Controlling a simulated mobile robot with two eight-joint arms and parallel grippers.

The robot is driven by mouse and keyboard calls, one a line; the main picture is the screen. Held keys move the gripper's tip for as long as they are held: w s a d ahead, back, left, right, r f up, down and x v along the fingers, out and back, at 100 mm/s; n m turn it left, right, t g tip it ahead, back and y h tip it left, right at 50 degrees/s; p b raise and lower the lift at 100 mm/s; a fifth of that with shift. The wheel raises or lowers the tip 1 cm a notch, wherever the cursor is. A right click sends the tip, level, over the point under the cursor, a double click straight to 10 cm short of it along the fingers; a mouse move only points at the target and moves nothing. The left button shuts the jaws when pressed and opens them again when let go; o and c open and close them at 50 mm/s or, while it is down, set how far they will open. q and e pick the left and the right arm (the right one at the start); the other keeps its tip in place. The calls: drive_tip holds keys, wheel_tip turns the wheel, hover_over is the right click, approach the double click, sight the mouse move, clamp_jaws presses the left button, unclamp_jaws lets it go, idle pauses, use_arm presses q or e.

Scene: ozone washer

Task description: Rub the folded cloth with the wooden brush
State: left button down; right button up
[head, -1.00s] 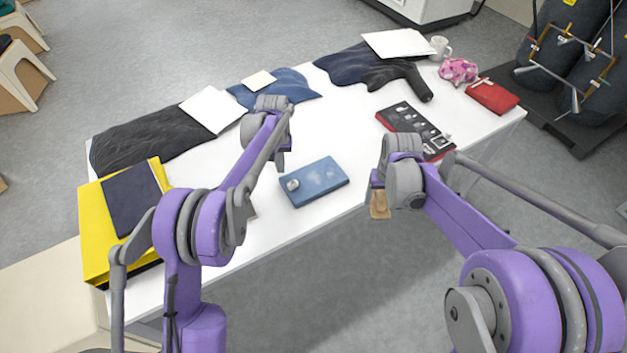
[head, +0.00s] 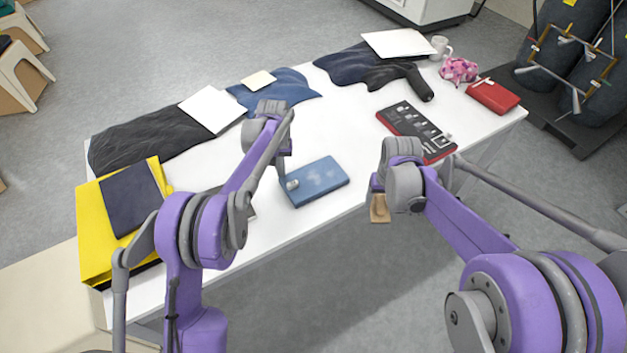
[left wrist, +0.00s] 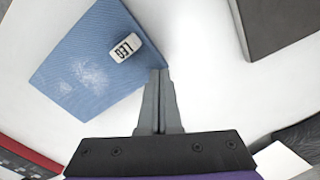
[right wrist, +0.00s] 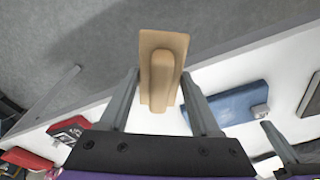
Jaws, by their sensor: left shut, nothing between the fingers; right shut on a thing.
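The folded cloth (head: 322,183) is a flat blue block near the table's front edge. It has pale whitish patches in the left wrist view (left wrist: 85,65), and a small white block with dark lettering (left wrist: 125,47) lies on its corner. My left gripper (left wrist: 159,72) is shut and empty, its tips at the cloth's edge beside the white block; I cannot tell if they touch it. My right gripper (right wrist: 160,85) is shut on the wooden brush (right wrist: 163,65), a light brown block with a raised grip. The brush hangs in front of the table edge, right of the cloth.
A black-and-red box (head: 418,130) lies right of the cloth. A yellow item with a dark folded piece (head: 132,198) lies at the left. Dark garments, papers, a mug (head: 440,46) and a red pouch (head: 493,97) line the back and right. White table is clear behind the cloth.

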use_arm(q)
drive_tip(key=shift+f, duration=0.55)
use_arm(e)
drive_tip(key=shift+s+f, duration=0.1)
drive_tip(key=shift+f, duration=0.3)
